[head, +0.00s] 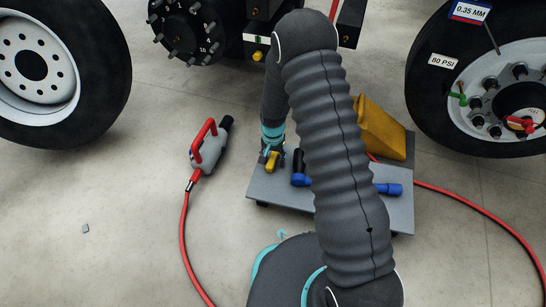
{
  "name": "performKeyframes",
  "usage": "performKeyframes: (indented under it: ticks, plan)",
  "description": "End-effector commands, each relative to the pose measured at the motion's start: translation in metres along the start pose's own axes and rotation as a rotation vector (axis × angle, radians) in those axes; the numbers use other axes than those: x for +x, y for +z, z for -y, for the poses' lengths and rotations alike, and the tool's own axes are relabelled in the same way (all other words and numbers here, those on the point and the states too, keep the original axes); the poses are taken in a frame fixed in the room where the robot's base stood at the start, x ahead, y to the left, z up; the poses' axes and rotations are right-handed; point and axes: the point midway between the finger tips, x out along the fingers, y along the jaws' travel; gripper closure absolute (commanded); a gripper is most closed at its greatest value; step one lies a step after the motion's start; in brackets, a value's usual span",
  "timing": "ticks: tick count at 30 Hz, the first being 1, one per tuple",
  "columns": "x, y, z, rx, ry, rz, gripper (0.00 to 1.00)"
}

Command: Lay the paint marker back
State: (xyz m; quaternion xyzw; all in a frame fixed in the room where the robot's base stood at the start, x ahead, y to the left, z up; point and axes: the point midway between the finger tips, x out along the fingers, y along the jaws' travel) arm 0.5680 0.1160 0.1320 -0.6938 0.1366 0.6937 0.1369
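My gripper (268,152) is at the lower end of my arm, over the left part of a low grey platform (288,203). It is small and partly hidden, so I cannot tell whether its fingers are open or shut. A short yellow piece (272,162) shows right at the fingertips. It may be the paint marker, but I cannot tell whether it is held or lies on the platform. No other marker is clearly visible. My arm covers the middle of the platform.
A blue-ended tool (389,189), a black cylinder (298,163) and a yellow wedge (380,128) are on the platform. A grey and red power tool (209,147) with a red hose (184,235) lies left on the floor. Wheels (480,85) stand behind. The front-left floor is mostly clear.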

Motion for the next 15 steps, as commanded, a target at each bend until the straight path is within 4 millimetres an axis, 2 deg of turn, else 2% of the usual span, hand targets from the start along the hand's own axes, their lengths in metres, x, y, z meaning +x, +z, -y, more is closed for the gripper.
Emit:
performKeyframes:
  ticks: [5, 8, 15]
  plan:
    - [-0.003, 0.000, 0.000, 0.000, 0.000, -0.001, 0.43]
    - [-0.011, -0.001, 0.001, 0.000, -0.002, -0.002, 0.43]
    - [-0.055, -0.001, 0.001, 0.000, -0.003, -0.004, 0.43]
